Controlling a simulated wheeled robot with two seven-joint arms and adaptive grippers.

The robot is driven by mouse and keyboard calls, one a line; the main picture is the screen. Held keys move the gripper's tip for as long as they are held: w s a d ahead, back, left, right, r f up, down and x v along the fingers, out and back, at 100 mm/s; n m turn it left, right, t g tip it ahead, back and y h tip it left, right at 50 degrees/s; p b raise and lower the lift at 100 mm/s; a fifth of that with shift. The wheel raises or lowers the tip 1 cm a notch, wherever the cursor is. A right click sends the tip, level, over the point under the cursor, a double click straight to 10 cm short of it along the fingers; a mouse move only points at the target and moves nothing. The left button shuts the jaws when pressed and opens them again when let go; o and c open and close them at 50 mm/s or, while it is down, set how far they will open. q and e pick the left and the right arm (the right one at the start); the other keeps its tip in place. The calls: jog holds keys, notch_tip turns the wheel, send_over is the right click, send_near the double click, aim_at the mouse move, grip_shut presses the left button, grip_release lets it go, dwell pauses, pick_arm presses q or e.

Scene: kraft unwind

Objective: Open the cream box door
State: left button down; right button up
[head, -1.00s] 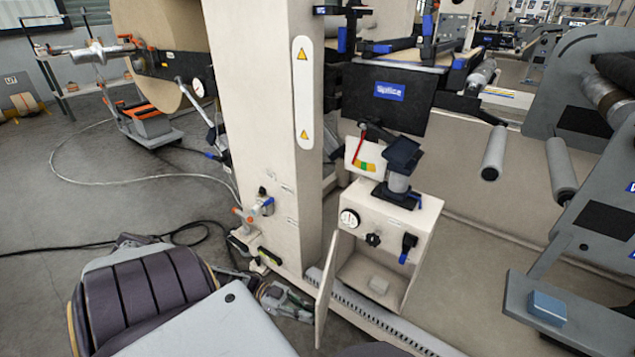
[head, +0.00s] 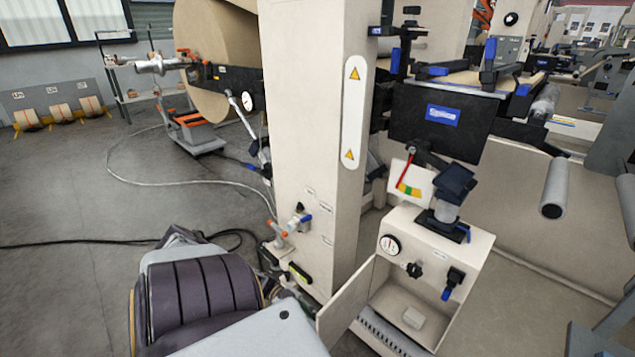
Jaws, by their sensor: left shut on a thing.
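The cream box (head: 476,262) stands at lower right, with a gauge, a black knob and a blue-handled valve on its front. Its door (head: 347,304) stands open, swung out to the left on the box's left side. My right gripper is not in view.
A cream column (head: 310,130) with valves at its foot rises just behind the door. A slotted rail (head: 385,337) runs along the floor below the box. Cables cross the open grey floor at left. Rollers stand at right.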

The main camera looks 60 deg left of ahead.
pick_arm(q)
jog(key=shift+s+f, duration=0.1)
jog(key=c, duration=1.5)
grip_release()
jog(key=shift+a, duration=0.15)
jog(key=shift+v, duration=5.85)
jog(key=shift+s, duration=0.1)
